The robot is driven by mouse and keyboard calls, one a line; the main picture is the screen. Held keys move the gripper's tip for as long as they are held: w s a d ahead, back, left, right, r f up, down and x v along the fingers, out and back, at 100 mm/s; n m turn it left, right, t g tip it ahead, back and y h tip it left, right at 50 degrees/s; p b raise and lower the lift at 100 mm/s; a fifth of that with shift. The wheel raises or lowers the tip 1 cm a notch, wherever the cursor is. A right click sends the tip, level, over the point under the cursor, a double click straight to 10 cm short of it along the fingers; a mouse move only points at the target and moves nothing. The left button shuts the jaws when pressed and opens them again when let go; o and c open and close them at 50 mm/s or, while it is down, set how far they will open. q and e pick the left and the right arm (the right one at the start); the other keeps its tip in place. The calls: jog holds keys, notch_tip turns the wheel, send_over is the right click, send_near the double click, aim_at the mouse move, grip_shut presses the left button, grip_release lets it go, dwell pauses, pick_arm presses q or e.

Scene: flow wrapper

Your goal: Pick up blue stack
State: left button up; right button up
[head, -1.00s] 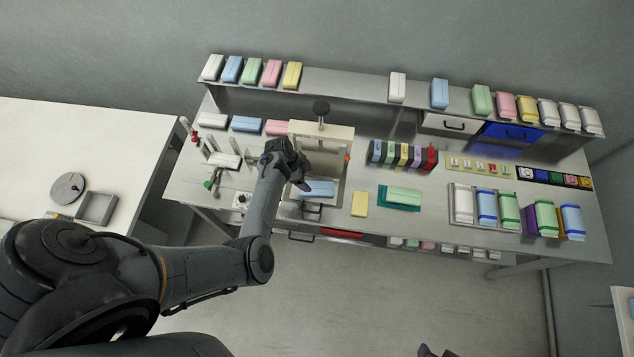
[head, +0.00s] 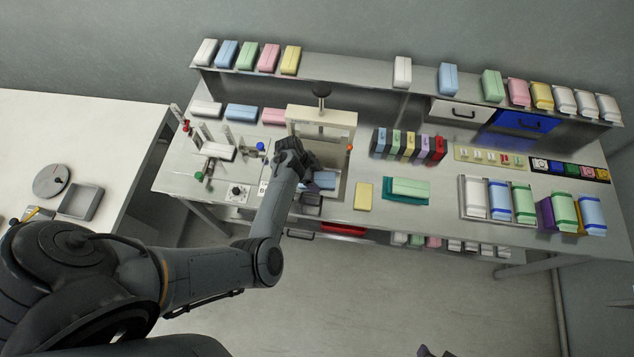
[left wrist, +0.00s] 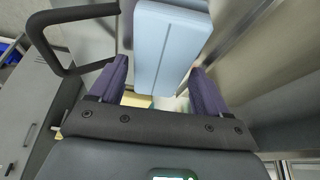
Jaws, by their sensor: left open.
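The blue stack (head: 325,180) is a light blue block on the press bed under the cream frame, partly covered by my left gripper in the head view. In the left wrist view the blue stack (left wrist: 165,50) lies between the two purple fingers, with a groove along its length.
The cream press frame (head: 340,118) rises just behind the gripper. A yellow block (head: 364,196) and a green stack on a teal sheet (head: 403,198) lie to the right. A dark curved handle (left wrist: 68,40) stands left of the fingers in the wrist view.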

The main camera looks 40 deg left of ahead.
pick_arm(q)
jog(key=shift+f, duration=0.25)
pick_arm(e)
jog(key=shift+f, duration=0.3)
jog(key=shift+d, duration=0.1)
pick_arm(q)
jog(key=c, duration=0.8)
jog(key=shift+r, duration=0.1)
pick_arm(e)
jog(key=shift+r, duration=0.15)
